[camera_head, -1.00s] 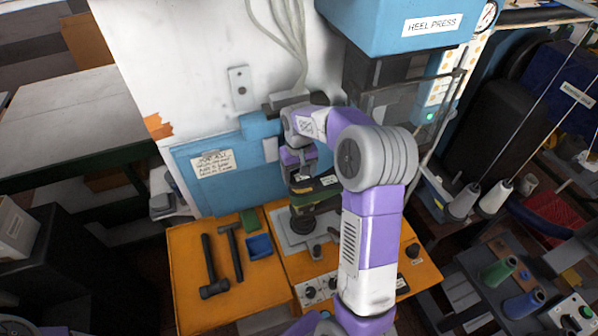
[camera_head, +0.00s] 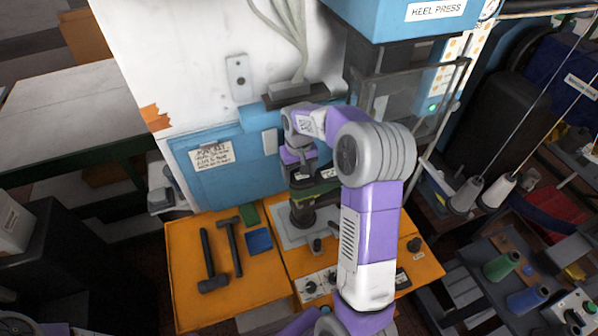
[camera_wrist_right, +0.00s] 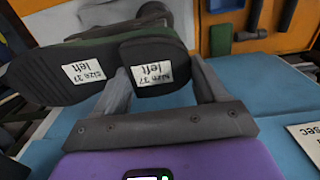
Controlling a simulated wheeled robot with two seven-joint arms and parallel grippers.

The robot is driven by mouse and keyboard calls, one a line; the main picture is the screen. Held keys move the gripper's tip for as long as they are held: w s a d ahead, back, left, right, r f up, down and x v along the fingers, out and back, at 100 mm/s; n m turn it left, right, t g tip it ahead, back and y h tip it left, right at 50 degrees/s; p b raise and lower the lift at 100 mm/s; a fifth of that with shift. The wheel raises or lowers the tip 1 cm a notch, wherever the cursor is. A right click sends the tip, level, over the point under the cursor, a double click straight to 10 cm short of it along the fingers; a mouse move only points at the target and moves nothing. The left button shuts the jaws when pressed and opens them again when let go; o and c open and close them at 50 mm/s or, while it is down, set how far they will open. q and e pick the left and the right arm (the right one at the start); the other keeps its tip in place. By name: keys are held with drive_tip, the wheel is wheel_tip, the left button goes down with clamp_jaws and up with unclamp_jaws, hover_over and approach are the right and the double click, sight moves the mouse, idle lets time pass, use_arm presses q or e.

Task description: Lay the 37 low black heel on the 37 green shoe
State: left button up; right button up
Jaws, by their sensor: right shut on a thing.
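My right gripper (camera_head: 302,178) is shut on the low black heel (camera_wrist_right: 155,62), with a finger on each side of it in the right wrist view (camera_wrist_right: 163,78). The heel's label reads "SIZE 37 left". The green shoe (camera_head: 322,188) sits on the stand at the press, partly hidden behind my right arm. In the right wrist view its dark sole (camera_wrist_right: 45,82) carries a label with the same words, and a strip of green shows along its edge. The heel is right beside or over one end of the sole; I cannot tell if they touch. My left gripper is not in view.
The orange bench (camera_head: 185,300) bears two hammers (camera_head: 232,248), a blue tray (camera_head: 259,241) and a green block (camera_head: 250,214). The heel press (camera_head: 405,15) stands above and behind. Thread cones (camera_head: 498,188) are at the right.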

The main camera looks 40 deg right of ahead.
drive_tip(key=shift+f, duration=0.2)
drive_tip(key=o, duration=1.1)
drive_tip(key=shift+r, duration=0.15)
wheel_tip(320, 180, up, 7)
drive_tip(key=shift+r, duration=0.2)
